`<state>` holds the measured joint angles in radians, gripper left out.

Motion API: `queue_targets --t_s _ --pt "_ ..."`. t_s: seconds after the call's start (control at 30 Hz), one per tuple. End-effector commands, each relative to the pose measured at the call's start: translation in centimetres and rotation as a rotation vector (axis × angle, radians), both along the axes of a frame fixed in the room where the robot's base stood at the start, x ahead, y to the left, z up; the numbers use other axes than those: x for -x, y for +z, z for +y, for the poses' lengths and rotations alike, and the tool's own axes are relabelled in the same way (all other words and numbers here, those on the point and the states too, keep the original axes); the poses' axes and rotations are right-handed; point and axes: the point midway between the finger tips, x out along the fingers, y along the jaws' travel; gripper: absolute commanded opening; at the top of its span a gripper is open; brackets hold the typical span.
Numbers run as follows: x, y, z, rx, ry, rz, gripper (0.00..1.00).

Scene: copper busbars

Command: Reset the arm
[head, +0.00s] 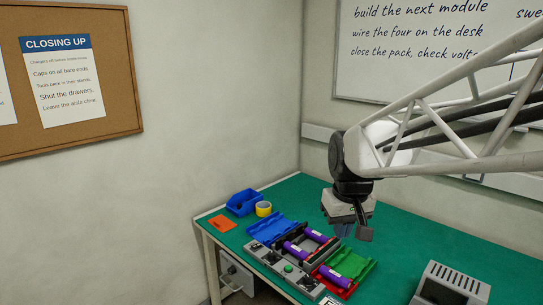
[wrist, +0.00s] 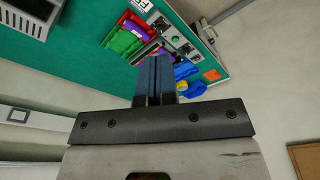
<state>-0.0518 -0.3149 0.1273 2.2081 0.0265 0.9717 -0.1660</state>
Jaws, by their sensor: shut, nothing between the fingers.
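My gripper (head: 345,229) hangs at the end of my arm above the green desk (head: 420,236), just behind the module tray. In the wrist view its two dark fingers (wrist: 153,75) are closed together with nothing between them. Below and to the left in the head view sits a grey fixture (head: 285,262) with purple cells (head: 299,252) and dark bars. In the wrist view the fixture lies beyond the fingertips, and the fingers hide part of it.
A blue tray (head: 276,232), a green tray (head: 349,263) and a red tray (head: 331,286) flank the fixture. A blue bin (head: 242,202), yellow tape roll (head: 263,209) and orange card (head: 222,223) lie at left. A grey vented box (head: 452,283) stands at right. The desk behind is clear.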

Motion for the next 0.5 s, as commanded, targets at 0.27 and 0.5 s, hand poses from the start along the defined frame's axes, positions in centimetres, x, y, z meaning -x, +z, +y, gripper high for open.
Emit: queue_targets --t_s 0.27,0.5 --pt "7.2 -0.6 -1.5 -0.001 -0.079 -0.030 0.00" --pt "13.0 -2.0 -2.4 -0.001 -0.145 -0.053 0.00"
